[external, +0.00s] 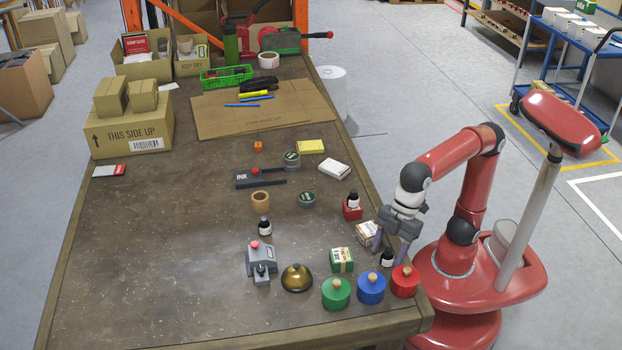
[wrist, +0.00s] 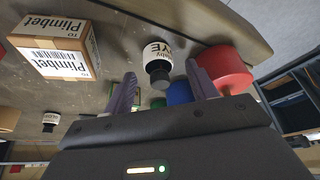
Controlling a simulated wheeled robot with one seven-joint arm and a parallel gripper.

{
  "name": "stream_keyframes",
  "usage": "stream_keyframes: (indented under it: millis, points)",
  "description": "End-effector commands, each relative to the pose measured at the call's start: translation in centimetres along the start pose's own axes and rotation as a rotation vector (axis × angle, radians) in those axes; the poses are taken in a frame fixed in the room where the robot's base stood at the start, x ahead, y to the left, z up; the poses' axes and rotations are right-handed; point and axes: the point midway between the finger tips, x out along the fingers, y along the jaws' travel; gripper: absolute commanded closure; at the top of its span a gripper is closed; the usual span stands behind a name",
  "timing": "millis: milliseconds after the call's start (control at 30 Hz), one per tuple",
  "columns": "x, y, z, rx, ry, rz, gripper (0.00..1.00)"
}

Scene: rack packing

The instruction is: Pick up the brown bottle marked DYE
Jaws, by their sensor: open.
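In the wrist view a dark bottle with a white label reading DYE (wrist: 158,56) stands on the table, with its dark cap towards my gripper (wrist: 160,88). My gripper is open and empty. The bottle lies ahead of the gap between the two purple fingers, apart from both as far as I can see. In the external view the same small bottle (external: 387,259) is near the table's right edge. My gripper (external: 390,247) hangs just above and around its position. Whether the glass is brown is hard to tell.
A Plimbet carton (wrist: 55,46) stands to the left of the bottle, and a red canister (wrist: 222,68) close to the right. Blue (external: 371,288) and green (external: 336,293) canisters sit nearby. Other labelled bottles stand on the table (external: 264,227) and at a red box (external: 353,201).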

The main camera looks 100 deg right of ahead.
Motion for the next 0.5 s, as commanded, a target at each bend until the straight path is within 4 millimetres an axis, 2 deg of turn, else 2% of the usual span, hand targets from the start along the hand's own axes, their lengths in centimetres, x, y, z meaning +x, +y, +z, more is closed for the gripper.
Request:
stream_keyframes:
  millis: [100, 300, 500]
  points:
    - [0.71, -0.01, 0.04, 0.000, -0.001, 0.000, 0.43]
    - [0.71, 0.01, 0.02, 0.001, 0.000, 0.000, 0.43]
    - [0.68, 0.01, 0.02, 0.001, 0.000, 0.000, 0.69]
